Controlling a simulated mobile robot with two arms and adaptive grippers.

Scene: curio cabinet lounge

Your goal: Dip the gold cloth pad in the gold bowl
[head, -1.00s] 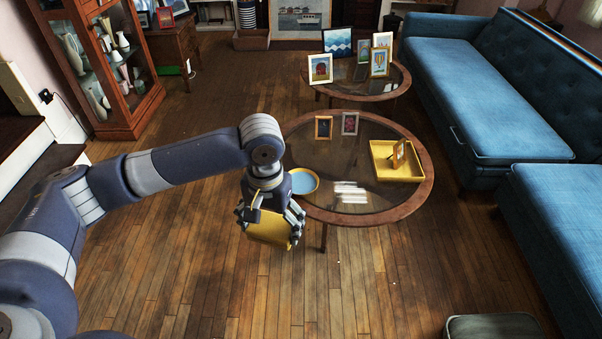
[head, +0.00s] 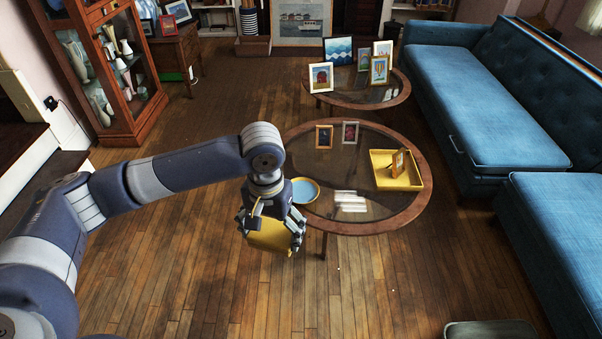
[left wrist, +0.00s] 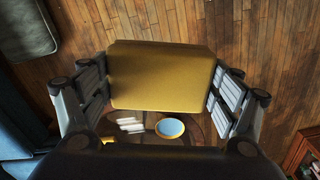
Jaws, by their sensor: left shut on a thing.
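The gold cloth pad (head: 268,237) is between the fingers of my left gripper (head: 271,230), which is shut on it. The pad also fills the middle of the left wrist view (left wrist: 162,77), with a finger at each side. The gold bowl (head: 312,183) has a gold rim and a light blue inside. It stands on the near left edge of the round glass table, partly hidden behind my left gripper. The bowl also shows in the left wrist view (left wrist: 170,128), below the pad. The pad is in front of the bowl and apart from it. My right gripper is not in view.
The near round table (head: 414,211) also holds a yellow tray (head: 383,183) with a small frame, and two small picture frames (head: 324,136). A second table behind holds several framed pictures. A blue sofa (head: 480,110) stands at the right.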

